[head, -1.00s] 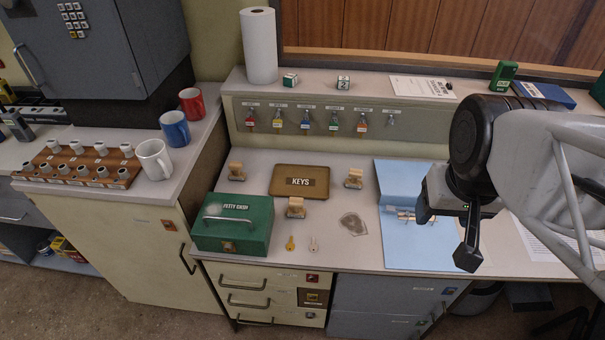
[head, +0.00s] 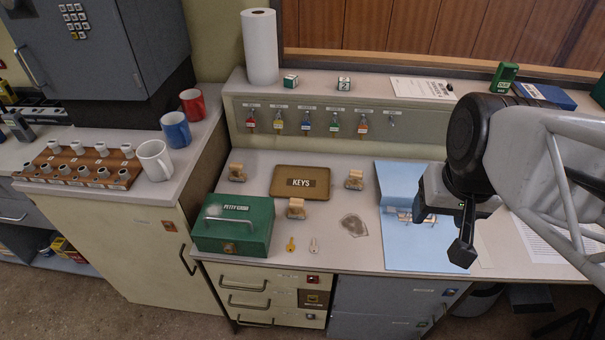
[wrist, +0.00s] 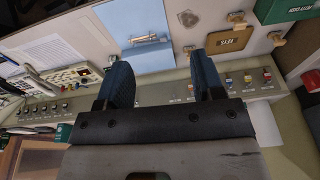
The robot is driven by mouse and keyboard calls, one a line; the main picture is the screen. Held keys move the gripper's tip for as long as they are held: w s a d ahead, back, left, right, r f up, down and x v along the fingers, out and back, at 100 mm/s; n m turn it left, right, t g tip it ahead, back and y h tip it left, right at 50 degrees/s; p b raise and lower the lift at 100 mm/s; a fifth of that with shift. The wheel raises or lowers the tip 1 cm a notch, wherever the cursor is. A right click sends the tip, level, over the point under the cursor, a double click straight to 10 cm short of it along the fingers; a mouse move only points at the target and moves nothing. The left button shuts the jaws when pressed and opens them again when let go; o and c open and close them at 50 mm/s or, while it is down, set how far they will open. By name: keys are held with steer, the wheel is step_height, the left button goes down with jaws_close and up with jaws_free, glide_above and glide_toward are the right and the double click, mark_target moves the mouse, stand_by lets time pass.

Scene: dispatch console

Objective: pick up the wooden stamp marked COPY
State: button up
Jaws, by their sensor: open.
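Three small wooden stamps stand on the desk in the head view: one at the back left (head: 237,172), one right of the key tray (head: 354,180), and one in front of the tray (head: 296,208). Their markings are too small to read, so I cannot tell which is COPY. In the wrist view, stamps show near the tray at its left (wrist: 188,50), top (wrist: 237,17) and right (wrist: 277,39). My gripper (head: 442,228) is open and empty, above the blue folder, to the right of all three stamps. Its two fingers also show in the wrist view (wrist: 164,75).
A brown KEYS tray (head: 300,182) lies among the stamps. A green petty cash box (head: 233,226) stands at the left. Two loose keys and a grey flat piece (head: 354,226) lie in front. A blue folder (head: 400,245) lies at right. Key hooks line the back panel.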

steer(key=w+a+f+m+g+y, duration=0.4)
steer(key=w+a+f+m+y, duration=0.4)
steer(key=w+a+f, duration=0.6)
steer(key=m+t+y, duration=0.2)
steer(key=m+y, duration=0.3)
steer(key=m, duration=0.5)
glide_toward(303, 202)
steer(key=x, duration=0.4)
steer(key=shift+f, duration=0.25)
steer(key=shift+a, duration=0.1)
steer(key=shift+x, duration=1.25)
steer(key=shift+a, duration=0.15)
steer(key=shift+x, duration=2.45)
steer(key=shift+r, duration=0.15)
steer(key=shift+c, duration=0.3)
